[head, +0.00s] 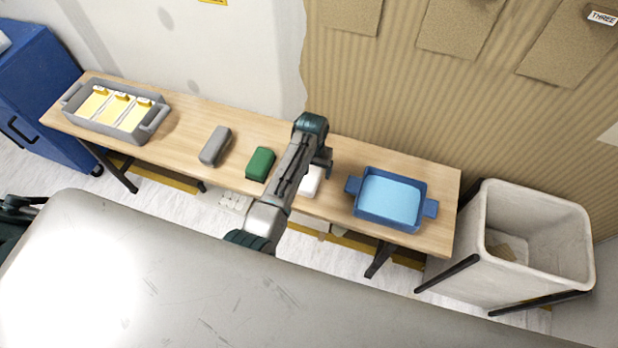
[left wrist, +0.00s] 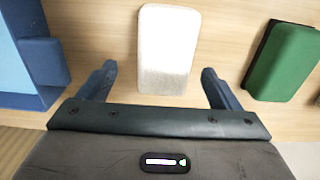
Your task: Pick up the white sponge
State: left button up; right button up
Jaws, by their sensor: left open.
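The white sponge (left wrist: 167,48) lies flat on the wooden table in the left wrist view, between and ahead of my two open fingers. In the head view the white sponge (head: 311,181) is partly hidden behind my left arm. My left gripper (head: 322,158) is above the table beside the sponge; in the left wrist view its fingers (left wrist: 160,90) are spread apart, with nothing held between them. I cannot tell the exact height of the fingers above the table. My right gripper does not show.
A green sponge (head: 260,164) and a grey sponge (head: 215,146) lie left of the white one. A blue tray (head: 431,208) with light blue contents stands to the right. A grey tray (head: 83,123) is at the table's left end. A pale bin (head: 458,258) stands right of the table.

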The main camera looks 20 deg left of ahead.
aim_at(309, 179)
pick_arm(q)
jog(key=f, duration=0.4)
jog(key=shift+s+a+f, duration=0.1)
jog(key=shift+a+f, duration=0.1)
jog(key=shift+a, duration=0.1)
jog(key=c, duration=1)
jog(key=shift+c, duration=0.3)
jog(key=shift+r, duration=0.1)
